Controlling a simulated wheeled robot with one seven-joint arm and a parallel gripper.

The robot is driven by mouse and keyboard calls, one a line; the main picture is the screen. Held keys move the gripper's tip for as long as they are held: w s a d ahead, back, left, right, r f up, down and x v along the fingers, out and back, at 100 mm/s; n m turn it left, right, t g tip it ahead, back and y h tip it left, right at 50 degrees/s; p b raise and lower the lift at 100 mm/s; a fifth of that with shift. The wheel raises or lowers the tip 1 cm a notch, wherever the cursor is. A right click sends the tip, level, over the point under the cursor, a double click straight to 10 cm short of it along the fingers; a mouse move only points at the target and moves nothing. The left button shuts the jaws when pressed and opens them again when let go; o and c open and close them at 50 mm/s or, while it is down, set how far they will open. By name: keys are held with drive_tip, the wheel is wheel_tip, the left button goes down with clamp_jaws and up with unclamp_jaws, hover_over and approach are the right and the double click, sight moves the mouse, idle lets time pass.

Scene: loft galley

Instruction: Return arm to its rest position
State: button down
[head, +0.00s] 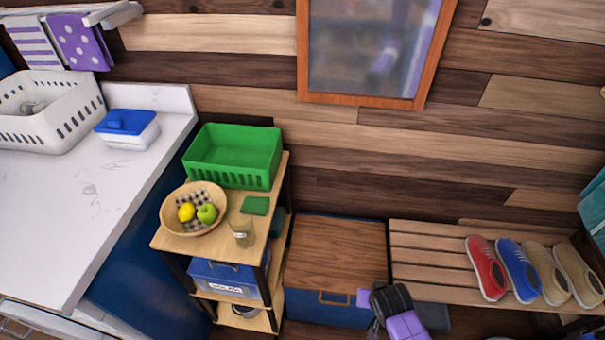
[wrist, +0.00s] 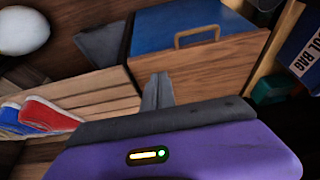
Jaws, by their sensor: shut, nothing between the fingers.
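My gripper (wrist: 158,88) shows in the wrist view with its two dark fingers together and nothing between them. Behind them is the wooden lid of a blue storage chest (wrist: 195,65). In the head view, purple and dark parts of my arm show at the bottom, in front of the right side of the chest (head: 335,255). The fingertips cannot be made out in that view.
A slatted bench (head: 435,270) with several shoes stands to the right. A shelf cart on the left bears a green basket (head: 232,158), a fruit bowl (head: 168,212) and a glass (head: 242,232). A white counter (head: 60,210) lies farther left.

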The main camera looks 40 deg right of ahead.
drive_tip(key=w+d+r+n+t+h, duration=0.2)
drive_tip(key=w+r+t, duration=0.2)
drive_tip(key=w+r, duration=0.2)
drive_tip(key=a+r+n+t, duration=0.2)
drive_tip(key=a+r+t, duration=0.25)
drive_tip(key=r, duration=0.45)
drive_tip(key=s+a+r+n+t+y, duration=0.1)
drive_tip(key=s+a+r+n+y, duration=0.1)
drive_tip(key=s+a+r, duration=0.5)
drive_tip(key=s+a+r+n+t+y, duration=0.2)
drive_tip(key=s+a+r+n+y, duration=0.1)
drive_tip(key=s+a+r, duration=0.4)
drive_tip(key=a+r+n, duration=0.1)
drive_tip(key=a+r, duration=0.2)
drive_tip(key=r, duration=0.3)
drive_tip(key=shift+s+a+r+y, duration=0.25)
drive_tip(key=shift+s+a+y, duration=0.05)
drive_tip(key=shift+s, duration=0.05)
drive_tip(key=shift+a+t, duration=0.15)
drive_tip(key=shift+t, duration=0.1)
